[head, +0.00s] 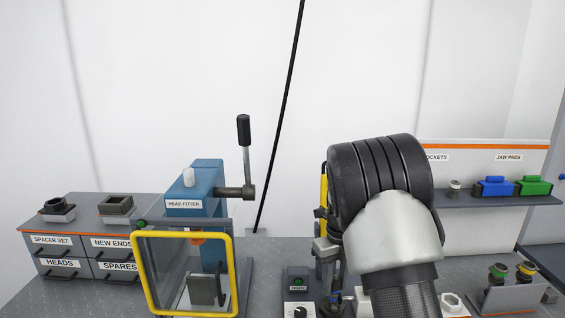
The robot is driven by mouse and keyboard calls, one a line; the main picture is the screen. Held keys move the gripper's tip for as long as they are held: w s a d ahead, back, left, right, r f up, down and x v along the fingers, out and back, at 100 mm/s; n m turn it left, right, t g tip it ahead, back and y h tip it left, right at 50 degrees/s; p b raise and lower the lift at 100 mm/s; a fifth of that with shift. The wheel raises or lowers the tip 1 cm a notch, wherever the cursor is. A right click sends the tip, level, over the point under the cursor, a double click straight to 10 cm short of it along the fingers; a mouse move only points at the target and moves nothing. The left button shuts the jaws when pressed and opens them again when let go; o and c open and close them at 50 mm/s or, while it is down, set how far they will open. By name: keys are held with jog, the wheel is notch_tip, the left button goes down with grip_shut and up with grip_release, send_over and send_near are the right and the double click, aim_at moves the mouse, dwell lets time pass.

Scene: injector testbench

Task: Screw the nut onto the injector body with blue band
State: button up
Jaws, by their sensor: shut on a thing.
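My arm fills the middle right of the head view and hides what is behind it. My gripper and anything in its jaws do not show. A small dark part with a bit of blue (336,299) stands low beside my arm; I cannot tell whether it is the injector body with the blue band. No nut can be made out for certain. Two upright parts, one with a green band (497,271) and one with a yellow band (526,270), stand in a grey rack (507,299) at the lower right.
A blue head fitter (208,185) with a lever (245,150) and a yellow-framed guard (148,275) stands left of my arm. Labelled drawers (75,255) are at far left. A shelf (480,199) with blue (493,187) and green jaw pads (535,186) is at right. A control box (298,295) sits low centre.

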jog(key=o, duration=1.2)
jog(key=shift+c, duration=0.2)
